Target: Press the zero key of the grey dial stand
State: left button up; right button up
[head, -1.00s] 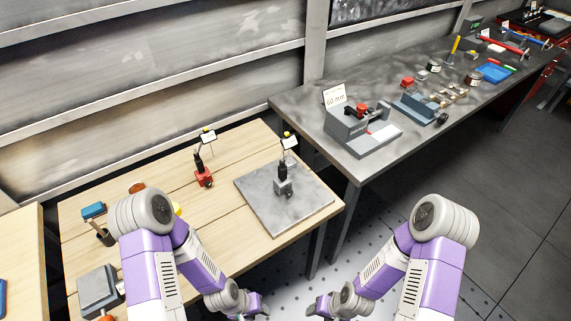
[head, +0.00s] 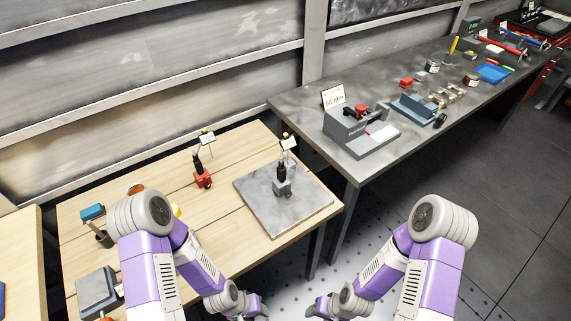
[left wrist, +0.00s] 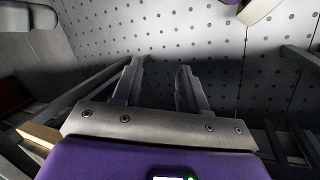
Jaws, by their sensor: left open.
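The grey dial stand (head: 283,188) stands upright on a grey stone plate (head: 255,205) on the wooden table. It has a dark upper part, with a small white panel and a yellow tip above it. The zero key is too small to make out. My left gripper (head: 260,309) is low at the bottom of the head view, in front of the table and well away from the stand. In the left wrist view its two fingers (left wrist: 160,85) are apart with nothing between them, above a perforated floor. My right gripper (head: 314,309) is at the bottom edge, too small to judge.
A red dial stand (head: 203,178) stands left of the plate on the wooden table (head: 228,150). A blue block (head: 92,212) and a grey box (head: 98,292) are at the table's left. A dark metal bench (head: 360,175) with fixtures stands at right. Floor between my arms is clear.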

pick_arm(q)
jog(key=shift+c, duration=0.3)
dwell(0.5)
grip_shut()
dwell(1.6)
